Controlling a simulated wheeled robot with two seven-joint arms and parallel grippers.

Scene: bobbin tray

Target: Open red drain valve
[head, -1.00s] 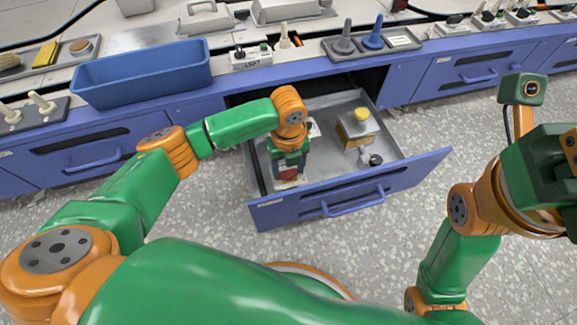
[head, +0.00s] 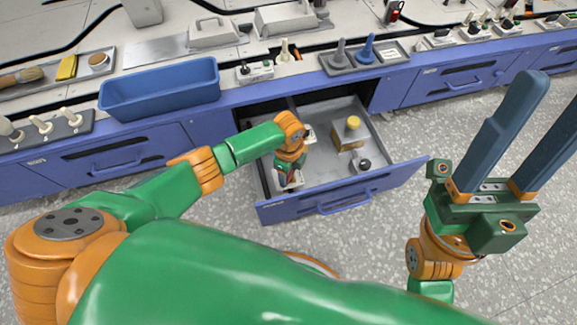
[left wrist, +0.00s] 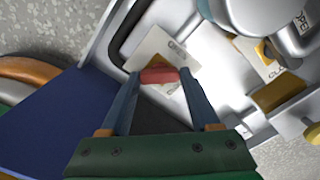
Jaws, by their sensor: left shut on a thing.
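The red valve handle (left wrist: 158,75) is a short red bar in the left wrist view, above a white plate with small print. My left gripper (head: 289,180) reaches down into the left part of the open drawer in the head view. Its two blue fingers are shut on the red handle, one at each end, in the left wrist view. In the head view the hand mostly hides the handle. My right gripper (head: 548,110) is at the right, empty, with its long fingers pointing up and wide apart.
The open drawer (head: 340,202) has a blue front and grey inside. A box with a yellow knob (head: 352,134) stands in its right part. A blue bin (head: 160,90) sits on the counter's edge at left. Speckled floor lies clear right of the drawer.

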